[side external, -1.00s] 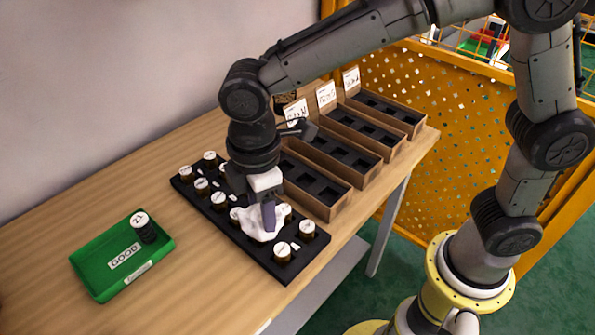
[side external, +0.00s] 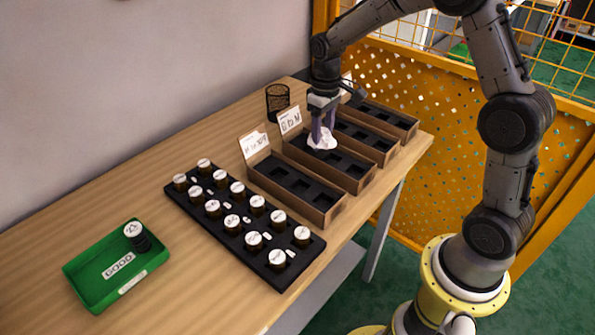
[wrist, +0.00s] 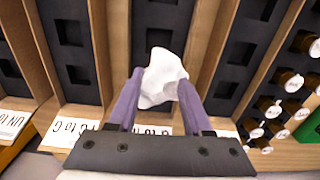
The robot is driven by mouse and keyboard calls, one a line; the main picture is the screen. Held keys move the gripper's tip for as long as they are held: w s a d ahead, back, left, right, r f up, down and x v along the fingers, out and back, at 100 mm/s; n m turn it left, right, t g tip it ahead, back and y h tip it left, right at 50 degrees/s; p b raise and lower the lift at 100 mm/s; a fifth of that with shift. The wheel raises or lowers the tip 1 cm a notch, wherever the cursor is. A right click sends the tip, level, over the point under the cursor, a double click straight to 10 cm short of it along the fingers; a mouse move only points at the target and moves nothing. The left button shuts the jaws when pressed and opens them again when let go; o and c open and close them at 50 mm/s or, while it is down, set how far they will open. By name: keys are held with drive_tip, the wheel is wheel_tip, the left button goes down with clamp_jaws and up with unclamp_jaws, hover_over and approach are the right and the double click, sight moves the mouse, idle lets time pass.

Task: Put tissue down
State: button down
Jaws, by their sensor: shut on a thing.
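A crumpled white tissue (side external: 322,139) is held between the purple fingers of my gripper (side external: 322,126). In the side view it hangs above the wooden boxes with dark slotted inserts, over the middle ones. In the wrist view the tissue (wrist: 163,78) sits between the two fingertips of my gripper (wrist: 158,88), with a dark slotted insert below it. The tissue hides part of that insert. I cannot tell whether the tissue touches a box.
A black tray (side external: 278,283) holds several white-capped vials. A green tray (side external: 90,289) with one dark vial stands at the left front. A black mesh cup (side external: 278,100) stands behind the boxes. Label cards stand on the boxes' back ends. Bare table lies between the trays.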

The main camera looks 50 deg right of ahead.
drive_tip(key=a, duration=0.6)
drive_tip(key=shift+w, duration=0.1)
drive_tip(key=d, duration=0.4)
drive_tip(key=shift+d, duration=0.5)
drive_tip(key=shift+a, duration=2.5)
drive_tip(key=d, duration=0.4)
drive_tip(key=shift+d, duration=0.5)
drive_tip(key=a, duration=0.6)
